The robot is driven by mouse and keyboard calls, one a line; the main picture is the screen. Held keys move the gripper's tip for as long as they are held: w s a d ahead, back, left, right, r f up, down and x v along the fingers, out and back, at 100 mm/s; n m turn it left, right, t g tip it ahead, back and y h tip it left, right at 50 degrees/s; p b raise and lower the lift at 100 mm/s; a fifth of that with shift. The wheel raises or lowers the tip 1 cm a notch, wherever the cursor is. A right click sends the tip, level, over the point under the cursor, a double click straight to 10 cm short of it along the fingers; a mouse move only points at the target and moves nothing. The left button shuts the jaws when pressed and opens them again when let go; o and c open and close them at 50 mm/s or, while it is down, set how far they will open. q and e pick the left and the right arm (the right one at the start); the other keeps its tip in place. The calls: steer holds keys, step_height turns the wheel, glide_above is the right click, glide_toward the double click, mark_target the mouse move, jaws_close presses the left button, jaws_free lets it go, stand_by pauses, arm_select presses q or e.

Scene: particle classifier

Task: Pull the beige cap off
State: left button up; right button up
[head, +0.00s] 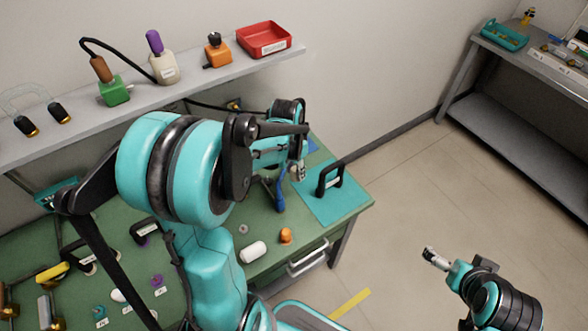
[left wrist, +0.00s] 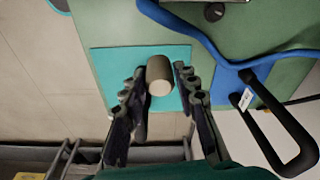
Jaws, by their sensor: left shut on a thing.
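The beige cap (left wrist: 159,75) shows in the left wrist view as a short cylinder with its pale round end towards the camera. My left gripper (left wrist: 160,80) has a finger on each side of it and is shut on it. It is above a teal mat (left wrist: 106,66). In the head view my left gripper (head: 297,170) is partly hidden behind my arm, near the teal mat's left edge. I cannot tell whether the cap is still joined to anything. My right gripper (head: 437,258) is at the lower right over the floor, too small to read.
A white cylinder (head: 253,252) and an orange piece (head: 286,236) lie nearer.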

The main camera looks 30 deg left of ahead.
arm_select(q)
steer(key=shift+r, duration=0.15)
steer(key=shift+r+p, duration=1.75)
steer(key=shift+r, duration=0.4)
steer(key=shift+r+p, duration=1.2)
steer(key=shift+r, duration=0.35)
